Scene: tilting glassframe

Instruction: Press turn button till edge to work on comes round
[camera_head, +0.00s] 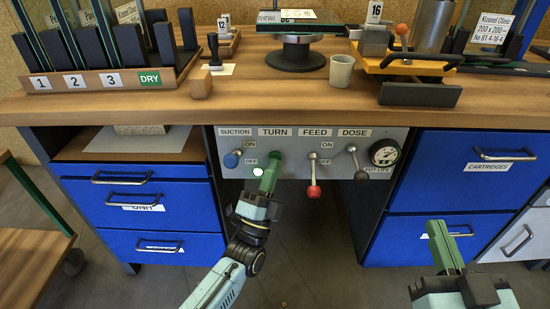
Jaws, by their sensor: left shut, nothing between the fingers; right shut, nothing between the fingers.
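The grey control panel (330,141) under the bench top carries the labels SUCTION, TURN, FEED and DOSE. Below TURN, a small white round spot (257,171), perhaps the turn button, shows beside the green fingers of my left gripper (272,160). These shut, empty fingers point at the panel and hide part of the TURN area; I cannot tell whether they touch it. My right gripper (439,232) is shut and empty before the right drawers.
Blue drawers (150,190) flank the panel, with more drawers (470,190) at right. A red-knobbed lever (313,190), a black-knobbed lever (361,177) and a blue knob (232,160) stick out of the panel. A cup (341,71) and numbered rack (110,80) stand above.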

